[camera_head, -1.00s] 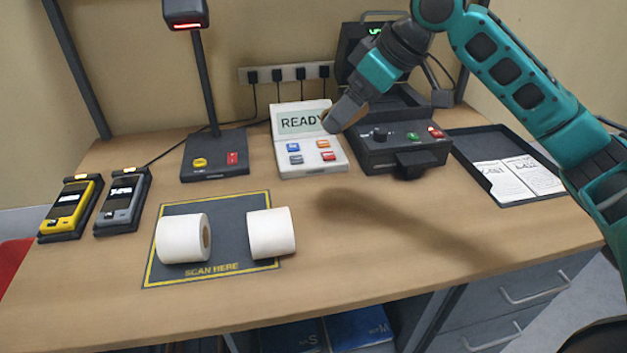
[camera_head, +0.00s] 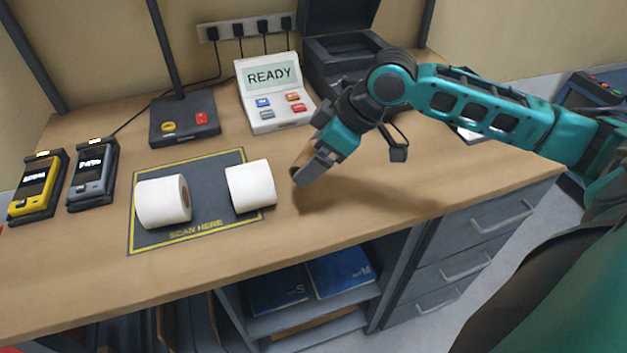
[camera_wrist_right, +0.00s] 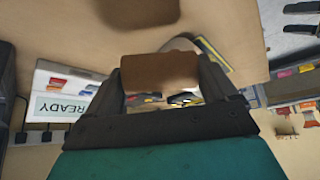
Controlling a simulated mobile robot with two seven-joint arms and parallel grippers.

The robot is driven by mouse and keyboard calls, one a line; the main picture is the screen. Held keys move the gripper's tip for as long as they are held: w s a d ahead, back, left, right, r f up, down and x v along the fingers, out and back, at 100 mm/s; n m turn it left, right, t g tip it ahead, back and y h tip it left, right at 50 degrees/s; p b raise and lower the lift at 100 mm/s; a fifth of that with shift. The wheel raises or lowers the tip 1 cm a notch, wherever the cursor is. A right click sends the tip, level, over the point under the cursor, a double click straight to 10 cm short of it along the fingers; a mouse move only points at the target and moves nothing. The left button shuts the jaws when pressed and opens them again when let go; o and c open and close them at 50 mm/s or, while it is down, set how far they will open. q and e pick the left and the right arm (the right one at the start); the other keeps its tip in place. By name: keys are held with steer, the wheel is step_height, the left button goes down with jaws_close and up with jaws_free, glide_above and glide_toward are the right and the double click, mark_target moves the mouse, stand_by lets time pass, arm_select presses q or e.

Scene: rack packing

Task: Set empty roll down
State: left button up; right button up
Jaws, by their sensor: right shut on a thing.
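My right gripper (camera_head: 309,178) is above the table, just right of the scan mat. It is shut on a brown empty roll (camera_head: 302,163), mostly hidden behind the fingers in the head view. In the right wrist view the brown empty roll (camera_wrist_right: 160,75) sits between the two fingers (camera_wrist_right: 160,88). A shadow lies on the table beneath. Two white rolls lie on their sides on the dark mat: one at the left (camera_head: 162,202) and one at the mat's right edge (camera_head: 250,187). My left gripper is not in view.
The scan mat (camera_head: 205,215) has a yellow border. A READY terminal (camera_head: 272,92) and the dark scanner base (camera_head: 184,120) stand behind. Yellow (camera_head: 38,188) and grey (camera_head: 93,177) handhelds stand at the left. The table right of the mat (camera_head: 400,205) is clear.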

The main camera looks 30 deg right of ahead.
steer(key=shift+f+b, duration=0.35)
steer(key=shift+f, duration=3.2)
steer(key=o, duration=0.8)
steer(key=shift+f, duration=0.15)
steer(key=shift+r, duration=0.2)
steer(key=shift+p+v, duration=0.65)
steer(key=shift+v, duration=5.3)
steer(key=shift+w+r, duration=0.1)
